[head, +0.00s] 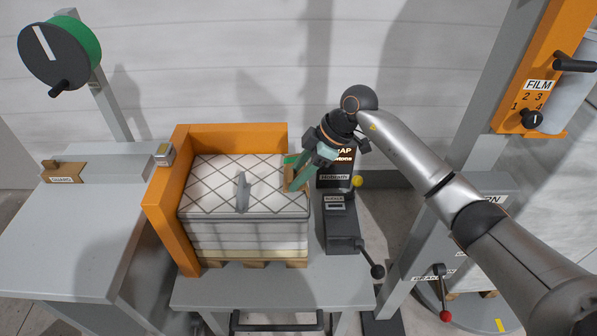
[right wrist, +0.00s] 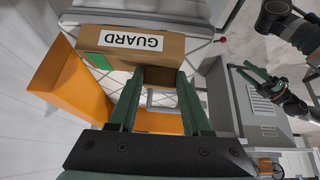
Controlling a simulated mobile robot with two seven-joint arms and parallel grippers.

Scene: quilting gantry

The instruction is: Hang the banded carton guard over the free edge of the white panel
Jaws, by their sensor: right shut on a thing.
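My right gripper (head: 306,172) is shut on the banded carton guard (head: 291,174), a brown piece with a green band. The guard is at the right edge of the white panel (head: 215,190), which has a dark criss-cross pattern on top. In the right wrist view the guard (right wrist: 172,46) shows a white GUARD label, with my right fingertips (right wrist: 160,72) at its near side. Fingers partly hide it; I cannot tell whether it touches the panel. A green gripper, apparently my left (right wrist: 258,80), shows at right in the wrist view; its jaw opening is unclear.
An orange corner wall (head: 165,205) borders the panel's back and left. A grey upright piece (head: 242,190) stands on the panel. A grey control box (head: 341,225) with a lever is close on the right.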

